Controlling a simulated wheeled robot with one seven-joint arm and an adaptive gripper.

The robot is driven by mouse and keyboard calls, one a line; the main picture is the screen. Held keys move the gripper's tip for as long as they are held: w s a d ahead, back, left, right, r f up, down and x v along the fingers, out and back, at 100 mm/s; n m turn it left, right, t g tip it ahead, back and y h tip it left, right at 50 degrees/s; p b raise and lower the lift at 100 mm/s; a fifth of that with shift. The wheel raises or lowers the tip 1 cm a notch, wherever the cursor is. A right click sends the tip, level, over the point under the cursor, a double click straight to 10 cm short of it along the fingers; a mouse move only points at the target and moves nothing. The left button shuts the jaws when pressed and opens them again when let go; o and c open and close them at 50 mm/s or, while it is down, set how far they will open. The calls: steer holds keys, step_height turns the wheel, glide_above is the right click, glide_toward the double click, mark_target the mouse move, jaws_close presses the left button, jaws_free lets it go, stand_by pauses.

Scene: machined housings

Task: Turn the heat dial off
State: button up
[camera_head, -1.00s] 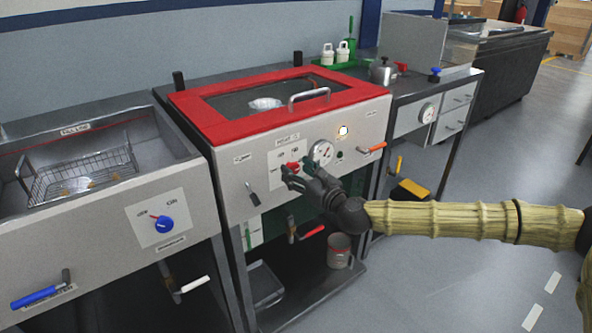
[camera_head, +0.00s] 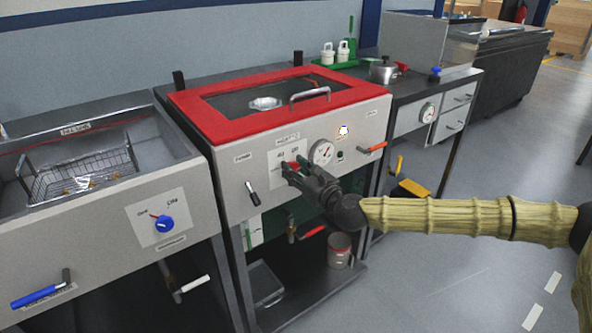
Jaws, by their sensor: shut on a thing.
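The heat dial is a small red knob (camera_head: 289,166) on a white label plate (camera_head: 276,156) on the front panel of the red-lidded machine (camera_head: 252,165). My gripper (camera_head: 292,170) is at the knob, its dark fingers shut on it. The fingers hide much of the knob, so its pointer setting cannot be read. A round indicator lamp (camera_head: 343,131) on the same panel is lit bright.
A gauge (camera_head: 322,152) sits close to the right of my gripper. A red-handled lever (camera_head: 372,149) and a black lever (camera_head: 251,193) stick out of the panel. The left machine has a blue knob (camera_head: 164,223). Floor at right is clear.

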steer(key=shift+n, duration=0.4)
steer(key=n+b, duration=0.2)
steer(key=n, duration=0.1)
steer(key=shift+f+n+b, duration=0.1)
steer(key=shift+n+b, duration=0.25)
steer(key=shift+n, duration=0.05)
steer(key=n, duration=3.1)
steer(key=shift+f+b, duration=0.3)
steer(key=shift+f, duration=0.05)
steer(key=o, duration=1)
